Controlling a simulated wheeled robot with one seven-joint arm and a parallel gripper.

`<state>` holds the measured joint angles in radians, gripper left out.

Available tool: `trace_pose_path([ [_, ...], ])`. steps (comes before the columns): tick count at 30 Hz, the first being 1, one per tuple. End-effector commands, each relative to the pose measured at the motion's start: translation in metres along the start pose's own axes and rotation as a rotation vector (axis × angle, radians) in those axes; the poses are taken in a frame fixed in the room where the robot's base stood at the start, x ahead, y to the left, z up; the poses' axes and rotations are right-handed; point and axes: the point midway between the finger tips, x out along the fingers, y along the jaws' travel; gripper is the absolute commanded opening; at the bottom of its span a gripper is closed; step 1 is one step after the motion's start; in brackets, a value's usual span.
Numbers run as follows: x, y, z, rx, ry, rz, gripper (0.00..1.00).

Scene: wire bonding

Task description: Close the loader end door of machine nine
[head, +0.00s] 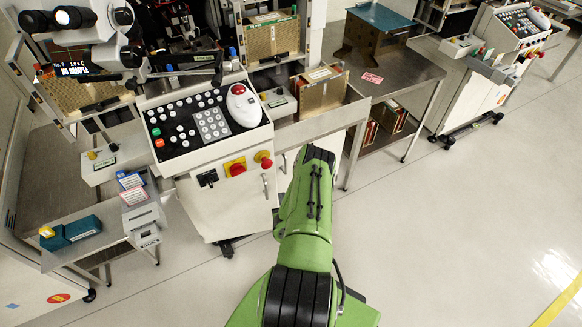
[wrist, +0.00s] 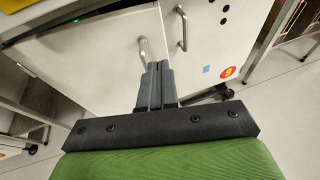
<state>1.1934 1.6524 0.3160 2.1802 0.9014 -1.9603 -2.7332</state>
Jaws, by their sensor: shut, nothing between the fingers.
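In the head view a white machine cabinet (head: 222,205) stands under a sloped control panel (head: 205,120); I cannot read a machine number, nor tell which panel is the loader end door. In the wrist view two white panels meet at a corner. The left panel (wrist: 90,60) has a metal handle (wrist: 143,48); the right panel (wrist: 218,38) has another handle (wrist: 182,28). My gripper (wrist: 158,66) is shut and empty, its fingertips overlapping the lower end of the left handle in the picture; contact cannot be told. My arm hides it in the head view.
A steel table (head: 395,85) holding a brown box (head: 322,92) adjoins the cabinet on the right. A grey side shelf (head: 85,240) with a teal device stands at the left. Another machine console (head: 505,45) is at the far right. The floor (head: 450,220) at right is clear.

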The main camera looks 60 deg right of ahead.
Motion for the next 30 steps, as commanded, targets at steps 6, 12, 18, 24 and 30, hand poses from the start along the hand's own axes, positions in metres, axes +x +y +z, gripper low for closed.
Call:
trace_pose_path([
  [6, 0.041, 0.001, -0.006, -0.005, -0.005, 0.003, 0.0],
  [12, 0.084, 0.003, -0.008, -0.01, -0.001, 0.007, 0.0],
  [18, 0.108, 0.001, -0.003, -0.009, 0.005, 0.003, 0.0],
  [24, 0.123, 0.0, 0.005, -0.005, 0.002, -0.001, 0.0],
  [30, 0.134, 0.0, 0.01, -0.001, 0.0, -0.001, 0.0],
])
